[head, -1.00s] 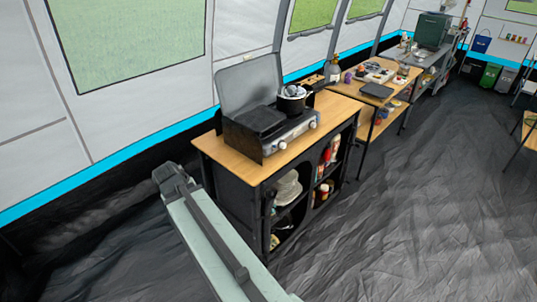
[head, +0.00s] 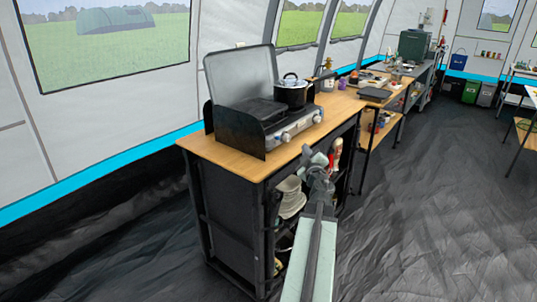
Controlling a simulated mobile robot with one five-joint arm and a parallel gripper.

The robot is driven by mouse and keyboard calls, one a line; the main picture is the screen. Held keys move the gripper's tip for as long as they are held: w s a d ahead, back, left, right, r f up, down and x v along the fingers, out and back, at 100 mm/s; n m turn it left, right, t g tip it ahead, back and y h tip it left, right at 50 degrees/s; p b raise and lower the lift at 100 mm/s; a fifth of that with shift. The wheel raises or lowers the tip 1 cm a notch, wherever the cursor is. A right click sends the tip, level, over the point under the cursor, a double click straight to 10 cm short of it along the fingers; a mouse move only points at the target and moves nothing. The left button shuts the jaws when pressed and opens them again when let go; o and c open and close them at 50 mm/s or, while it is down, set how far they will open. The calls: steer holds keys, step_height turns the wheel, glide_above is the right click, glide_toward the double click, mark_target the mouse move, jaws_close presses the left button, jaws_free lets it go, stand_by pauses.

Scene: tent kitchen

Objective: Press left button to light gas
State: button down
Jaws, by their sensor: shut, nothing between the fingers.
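The camping stove (head: 262,120) stands on the wooden top of the cabinet, with its grey lid (head: 240,75) raised. Its silver front panel has a left knob (head: 286,137) and a right knob (head: 317,118). A separate button is too small to make out. A dark pot (head: 292,92) with a lid sits on the stove's right side. My gripper (head: 315,158) is at the end of my pale green arm, in front of the cabinet's shelves. It appears lower than the knobs and apart from the stove. Its fingers are small in the picture and look shut and empty.
The cabinet (head: 225,205) has open front shelves with plates (head: 291,197) and bottles, partly hidden by my arm. A second table (head: 398,88) with a dark flat item (head: 375,94) stands to its right. The dark floor (head: 430,220) at right is clear.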

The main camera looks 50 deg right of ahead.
mark_target(277, 138)
stand_by(0.3)
steer(key=shift+w+d, duration=0.1)
steer(key=shift+w, duration=4.4)
steer(key=shift+w, duration=0.15)
steer(key=shift+w, duration=0.25)
